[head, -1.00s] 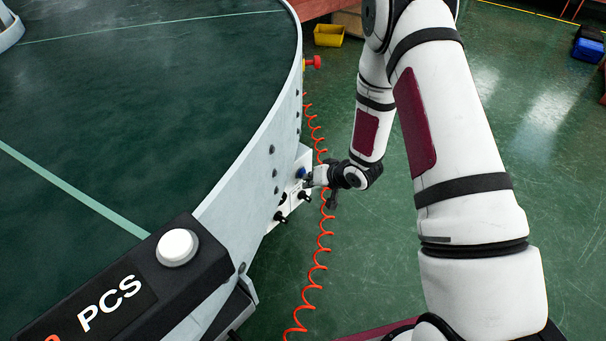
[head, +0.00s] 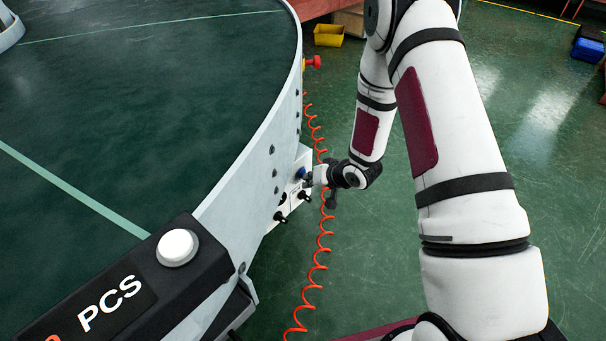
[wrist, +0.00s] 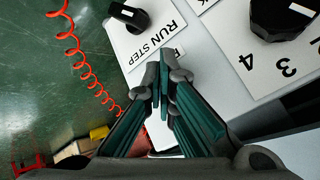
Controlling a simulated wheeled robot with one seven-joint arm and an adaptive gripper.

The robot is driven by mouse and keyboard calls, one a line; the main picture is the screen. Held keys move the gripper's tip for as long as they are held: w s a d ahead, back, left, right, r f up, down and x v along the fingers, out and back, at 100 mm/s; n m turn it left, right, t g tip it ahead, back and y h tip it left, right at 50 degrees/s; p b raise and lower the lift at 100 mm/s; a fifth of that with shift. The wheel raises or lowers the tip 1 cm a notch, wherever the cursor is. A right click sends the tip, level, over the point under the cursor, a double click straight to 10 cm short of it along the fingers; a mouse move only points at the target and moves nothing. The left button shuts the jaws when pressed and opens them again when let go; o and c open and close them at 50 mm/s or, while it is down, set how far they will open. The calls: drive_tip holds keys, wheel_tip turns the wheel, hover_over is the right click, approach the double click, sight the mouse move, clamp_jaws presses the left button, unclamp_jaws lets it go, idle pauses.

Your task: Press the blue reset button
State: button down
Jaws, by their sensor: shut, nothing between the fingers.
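The blue reset button (head: 301,172) is on the white control panel (head: 296,193) on the conveyor's outer side wall, in the head view. My gripper (head: 308,178) is right at the panel, with its tips beside the blue button; whether they touch it I cannot tell. In the wrist view my gripper (wrist: 163,82) has its fingers together with nothing held, pointing at the white panel face with the label "RUN STEP" (wrist: 158,42). The blue button does not show in the wrist view; the fingers may hide it.
Black knobs (wrist: 130,16) sit on the panel close to the fingers. A red coiled cable (head: 322,240) hangs beside the conveyor (head: 250,140). A red knob (head: 313,62) is farther along the wall. Open green floor lies to the right.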

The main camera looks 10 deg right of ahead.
drive_tip(key=shift+s+d, duration=0.35)
drive_tip(key=shift+s, duration=0.15)
drive_tip(key=s+d, duration=0.1)
drive_tip(key=s, duration=0.1)
drive_tip(key=s+d, duration=0.2)
idle(0.5)
idle(0.6)
